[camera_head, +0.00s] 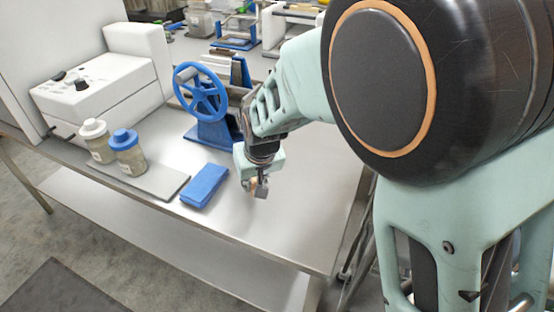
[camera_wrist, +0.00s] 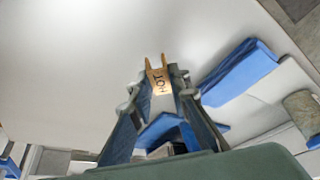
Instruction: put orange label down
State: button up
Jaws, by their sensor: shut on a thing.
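The orange label (camera_wrist: 159,79) is a small tan-orange piece with dark lettering that reads "HOT". In the wrist view it stands between my fingertips, with two prongs pointing away from my gripper. My gripper (camera_head: 260,187) is shut on the label. In the head view it points down over the bare tabletop, right of the folded blue cloth, and only a small orange bit of the label shows by the fingers. I cannot tell whether the label touches the table.
The blue cloth (camera_head: 205,186) lies left of my gripper. A grey board (camera_head: 163,187) bears two jars, one with a white lid (camera_head: 93,128) and one with a blue lid (camera_head: 124,139). A blue handwheel device (camera_head: 201,92) stands behind. The tabletop (camera_head: 290,215) in front and right is clear.

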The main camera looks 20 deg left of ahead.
jog(key=shift+w+d+f, duration=0.1)
jog(key=shift+d+f, duration=0.05)
jog(key=shift+f, duration=0.8)
jog(key=shift+d+f, duration=0.1)
jog(key=shift+f, duration=0.8)
jog(key=shift+f, duration=0.1)
jog(key=o, duration=0.7)
jog(key=shift+o, duration=0.2)
jog(key=shift+r, duration=0.25)
jog(key=v, duration=1.2)
